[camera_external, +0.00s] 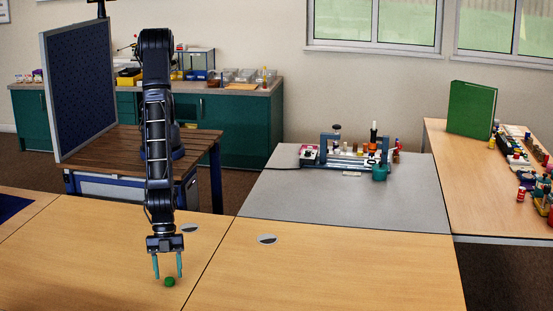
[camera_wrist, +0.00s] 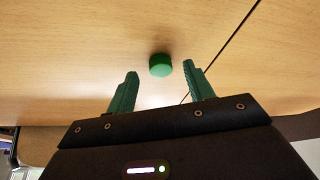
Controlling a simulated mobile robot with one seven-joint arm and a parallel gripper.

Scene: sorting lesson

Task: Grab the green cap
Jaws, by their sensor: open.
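The green cap (camera_external: 169,282) is small and round and lies on the wooden table near its front, below my gripper in the external view. My gripper (camera_external: 168,277) points down with its two teal fingers spread apart and nothing between them. In the wrist view the green cap (camera_wrist: 160,65) lies just beyond the fingertips, roughly centred between them. My gripper (camera_wrist: 160,68) is open there too, and neither finger touches the cap in that view. The exact height of the fingertips over the table is hard to tell.
The wooden table (camera_external: 320,270) is bare around the cap, with a seam to its right and round grey inserts (camera_external: 266,239) behind. A grey table (camera_external: 270,200) with a rack of items stands farther back. A side table at right holds a green binder (camera_external: 470,109) and several small objects.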

